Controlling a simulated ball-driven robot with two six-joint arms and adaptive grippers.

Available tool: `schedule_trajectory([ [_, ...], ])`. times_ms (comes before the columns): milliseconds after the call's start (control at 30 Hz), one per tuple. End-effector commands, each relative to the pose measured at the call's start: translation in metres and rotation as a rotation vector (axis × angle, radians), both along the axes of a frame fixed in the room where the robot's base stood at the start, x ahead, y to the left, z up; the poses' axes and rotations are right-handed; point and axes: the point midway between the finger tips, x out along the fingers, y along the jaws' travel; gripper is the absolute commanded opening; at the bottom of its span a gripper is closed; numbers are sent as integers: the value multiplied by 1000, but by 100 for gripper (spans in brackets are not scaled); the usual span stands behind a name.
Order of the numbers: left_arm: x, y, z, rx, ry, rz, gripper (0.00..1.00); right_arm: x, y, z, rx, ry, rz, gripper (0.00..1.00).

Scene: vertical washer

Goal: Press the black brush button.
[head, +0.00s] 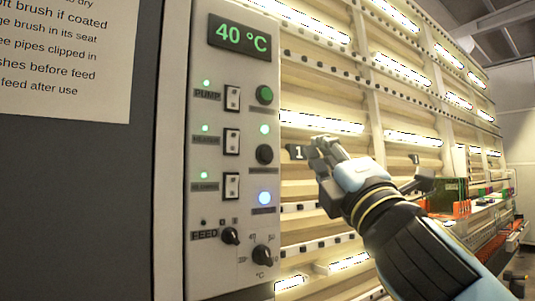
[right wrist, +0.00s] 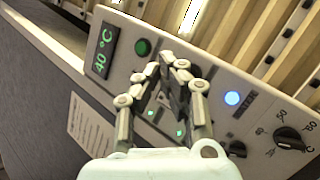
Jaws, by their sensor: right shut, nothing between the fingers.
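The black button (head: 264,154) is round and sits on the pale control panel (head: 210,275), below a lit green lamp (head: 265,129). My right gripper (head: 318,146) is shut and empty. In the head view it is to the right of the panel, apart from the black button in the picture. In the right wrist view the gripper (right wrist: 168,64) is in front of the panel, between the green button (right wrist: 142,47) and a blue lamp (right wrist: 232,98). The black button is hidden behind the fingers there. My left gripper is not in view.
The panel also has a 40 °C display (head: 239,37), several rocker switches, a feed knob (head: 231,236) and a temperature knob (head: 263,256). A lit rack of pale slats (head: 330,70) stands right of it. A green circuit board (head: 447,195) shows at the right.

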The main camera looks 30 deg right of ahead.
Motion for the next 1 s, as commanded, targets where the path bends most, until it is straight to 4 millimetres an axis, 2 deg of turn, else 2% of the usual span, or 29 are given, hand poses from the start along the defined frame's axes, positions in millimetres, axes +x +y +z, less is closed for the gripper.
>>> schedule_trajectory([
  [233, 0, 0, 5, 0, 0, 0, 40, 13, 0, 1, 3, 1, -1, 0],
  [700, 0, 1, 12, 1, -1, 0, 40, 75, 6, 0, 2, 0, 0, 0],
  [1000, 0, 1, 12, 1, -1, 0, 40, 88, 7, -1, 1, 2, 1, 0],
])
